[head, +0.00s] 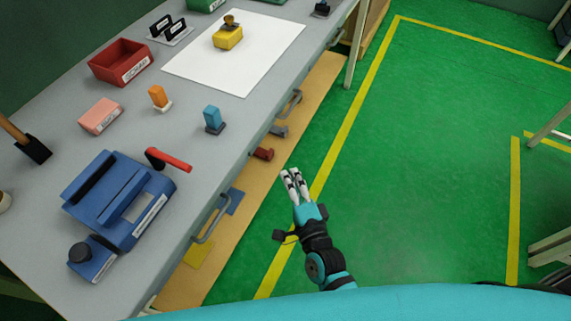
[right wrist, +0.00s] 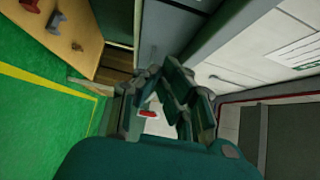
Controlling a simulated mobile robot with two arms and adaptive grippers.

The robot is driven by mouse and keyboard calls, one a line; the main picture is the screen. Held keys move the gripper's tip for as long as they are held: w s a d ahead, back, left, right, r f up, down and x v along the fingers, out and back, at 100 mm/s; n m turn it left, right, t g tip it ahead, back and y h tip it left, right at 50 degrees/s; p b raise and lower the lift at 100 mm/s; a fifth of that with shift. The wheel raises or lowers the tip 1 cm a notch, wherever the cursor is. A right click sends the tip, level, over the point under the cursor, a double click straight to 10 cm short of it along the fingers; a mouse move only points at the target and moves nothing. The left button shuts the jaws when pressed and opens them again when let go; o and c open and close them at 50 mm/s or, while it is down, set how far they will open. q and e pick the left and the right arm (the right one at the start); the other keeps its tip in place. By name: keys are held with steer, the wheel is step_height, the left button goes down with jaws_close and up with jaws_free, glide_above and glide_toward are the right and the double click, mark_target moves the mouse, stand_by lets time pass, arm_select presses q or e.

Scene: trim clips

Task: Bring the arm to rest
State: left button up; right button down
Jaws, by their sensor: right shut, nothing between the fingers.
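My right gripper (head: 292,173) is shut and empty in the head view. It hangs over the green floor beside the workbench, to the right of the bench's front edge, with its fingers pointing away from my body. The right wrist view also shows the right gripper (right wrist: 162,75), dark in shadow, with nothing held between its fingers. My left gripper is not in view.
The grey workbench (head: 130,215) carries a blue fixture (head: 120,200) with a red handle, an orange clip (head: 158,96), a blue clip (head: 213,118), a red bin (head: 120,62) and a yellow block (head: 228,37) on a white sheet (head: 255,70). Open green floor (head: 430,150) lies right.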

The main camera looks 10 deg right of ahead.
steer(key=shift+s, duration=0.2)
steer(key=s+d+f+n+g, duration=0.1)
steer(key=s+f+n+g, duration=0.25)
steer(key=f, duration=0.65)
steer(key=s+d+f+n+g, duration=0.25)
steer(key=s+f, duration=0.25)
steer(key=f, duration=0.5)
steer(key=s+d+f+n+g, duration=0.1)
steer(key=s+f+n+g, duration=0.25)
steer(key=f, duration=0.65)
steer(key=s+d+f+n+g+h, duration=0.1)
steer(key=s+d+f+n+g, duration=0.1)
steer(key=s, duration=0.6)
steer(key=s+d+f+n+g+h, duration=0.1)
steer(key=s+d+f+n+g, duration=0.1)
steer(key=s+d+f+n, duration=0.2)
steer(key=s+d+f+n+g+h+p, duration=0.1)
steer(key=s+d+f+n+g, duration=0.2)
steer(key=s, duration=0.9)
steer(key=d+f, duration=0.3)
steer(key=f, duration=0.1)
steer(key=shift+s+f, duration=0.3)
steer(key=shift+f, duration=0.05)
